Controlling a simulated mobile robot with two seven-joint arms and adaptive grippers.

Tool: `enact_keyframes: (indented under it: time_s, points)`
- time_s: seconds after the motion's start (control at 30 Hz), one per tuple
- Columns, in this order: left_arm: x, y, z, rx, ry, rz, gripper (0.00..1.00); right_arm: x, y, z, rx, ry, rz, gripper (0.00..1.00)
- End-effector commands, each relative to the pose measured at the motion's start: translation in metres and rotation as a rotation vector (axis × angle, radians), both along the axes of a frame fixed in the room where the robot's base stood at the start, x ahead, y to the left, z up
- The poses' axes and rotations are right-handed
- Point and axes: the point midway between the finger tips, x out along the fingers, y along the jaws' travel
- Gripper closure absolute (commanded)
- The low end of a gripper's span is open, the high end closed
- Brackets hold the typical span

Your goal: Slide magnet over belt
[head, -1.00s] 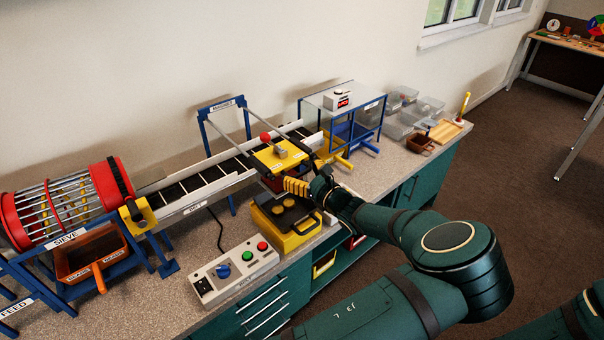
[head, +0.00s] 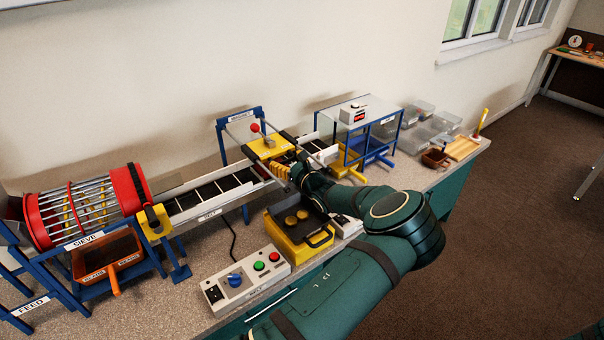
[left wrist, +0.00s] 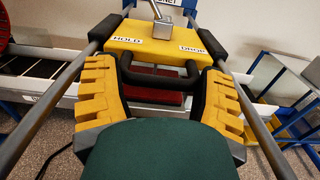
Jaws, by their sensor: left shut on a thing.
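The magnet (head: 270,147) is a yellow block with a red-knobbed lever, riding on two grey rails of a blue frame (head: 221,140) labelled MAGNET. It appears above the belt (head: 213,193), a dark slatted conveyor with pale side walls. My left gripper (head: 284,172) is at the magnet's near side. In the left wrist view, the yellow block (left wrist: 158,42) carries HOLD and DROP labels, and my yellow ribbed fingers (left wrist: 155,85) are shut on its black handle (left wrist: 158,72). A dark red part shows below it. The gripper hides part of the belt. My right gripper is out of view.
A red-ended sieve drum (head: 85,207) stands left of the belt. A control box (head: 245,277) and a yellow box (head: 298,232) stand in front. A blue-framed clear-topped stand (head: 358,122) and clear bins are to the right.

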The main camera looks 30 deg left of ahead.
Motion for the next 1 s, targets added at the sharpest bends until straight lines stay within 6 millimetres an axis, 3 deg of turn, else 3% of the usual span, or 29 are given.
enact_keyframes:
  time_s: [0.1, 0.3, 0.5, 0.83, 0.87, 0.9, 0.93, 1.0]
  points:
    - [0.012, 0.027, -0.001, -0.001, -0.003, -0.001, 0.71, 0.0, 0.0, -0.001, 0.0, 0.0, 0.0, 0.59]
    - [0.025, 0.056, 0.0, -0.001, -0.003, -0.002, 0.71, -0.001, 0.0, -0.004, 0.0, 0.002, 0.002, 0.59]
    - [0.03, 0.067, -0.001, -0.002, -0.001, -0.004, 0.71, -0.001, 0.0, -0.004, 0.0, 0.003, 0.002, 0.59]
    - [0.031, 0.069, 0.002, 0.001, -0.003, -0.005, 0.7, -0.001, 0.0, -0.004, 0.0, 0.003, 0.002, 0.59]
    - [0.031, 0.069, 0.002, 0.001, -0.003, -0.005, 0.21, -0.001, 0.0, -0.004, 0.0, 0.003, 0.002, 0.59]
    - [0.031, 0.069, 0.002, 0.001, -0.004, -0.005, 0.07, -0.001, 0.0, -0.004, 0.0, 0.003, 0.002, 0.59]
    - [0.031, 0.069, 0.002, 0.001, -0.003, -0.005, 0.0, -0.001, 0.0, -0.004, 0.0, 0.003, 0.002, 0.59]
    - [0.031, 0.069, 0.001, 0.001, -0.003, -0.005, 0.0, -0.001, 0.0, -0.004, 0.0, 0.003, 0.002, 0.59]
